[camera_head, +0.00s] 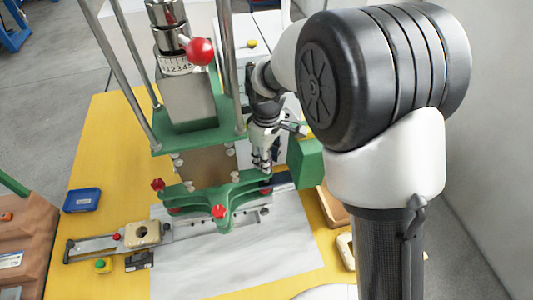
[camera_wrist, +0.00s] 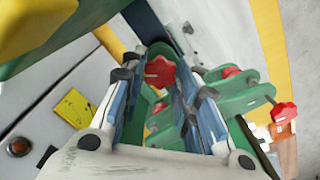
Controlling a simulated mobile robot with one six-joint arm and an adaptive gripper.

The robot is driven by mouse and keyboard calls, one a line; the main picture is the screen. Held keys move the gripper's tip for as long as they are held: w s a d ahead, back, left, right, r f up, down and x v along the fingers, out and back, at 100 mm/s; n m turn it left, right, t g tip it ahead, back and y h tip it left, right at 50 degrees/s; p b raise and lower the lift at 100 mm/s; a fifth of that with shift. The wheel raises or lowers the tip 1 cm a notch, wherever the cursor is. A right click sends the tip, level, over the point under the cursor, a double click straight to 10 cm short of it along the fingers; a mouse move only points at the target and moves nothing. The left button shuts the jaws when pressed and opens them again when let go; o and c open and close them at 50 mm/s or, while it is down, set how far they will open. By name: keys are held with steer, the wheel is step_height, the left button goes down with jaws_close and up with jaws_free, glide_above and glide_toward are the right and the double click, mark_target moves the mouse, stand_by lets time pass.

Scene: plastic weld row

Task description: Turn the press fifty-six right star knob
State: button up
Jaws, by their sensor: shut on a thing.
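The press (camera_head: 188,100) has a green base (camera_head: 215,192) with red star knobs. The left star knob (camera_head: 157,184) and the front star knob (camera_head: 219,211) show plainly in the head view. My gripper (camera_head: 266,168) points down at the right arm of the base and hides most of the right star knob there. In the wrist view, the red right star knob (camera_wrist: 159,72) sits between the fingertips of my gripper (camera_wrist: 157,62), which is shut on it. Its turn angle cannot be told. Another star knob (camera_wrist: 284,112) shows at the right of the wrist view.
Steel columns and a red ball handle (camera_head: 200,51) rise left of my arm. A green block (camera_head: 306,162) stands close right of my gripper. A blue box (camera_head: 82,200) lies on the yellow table (camera_head: 100,130). A slide rail with a cream block (camera_head: 142,234) lies in front.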

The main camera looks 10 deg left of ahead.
steer(key=n+p, duration=0.1)
steer(key=n, duration=0.2)
steer(key=shift+n, duration=0.4)
steer(key=shift+n+p, duration=0.4)
steer(key=shift+n, duration=1.4)
steer(key=o, duration=0.9)
steer(key=shift+c, duration=0.2)
steer(key=shift+o, duration=1)
steer(key=shift+w+r, duration=0.15)
steer(key=shift+r, duration=0.35)
step_height(320, 180, up, 11)
steer(key=shift+s, duration=0.2)
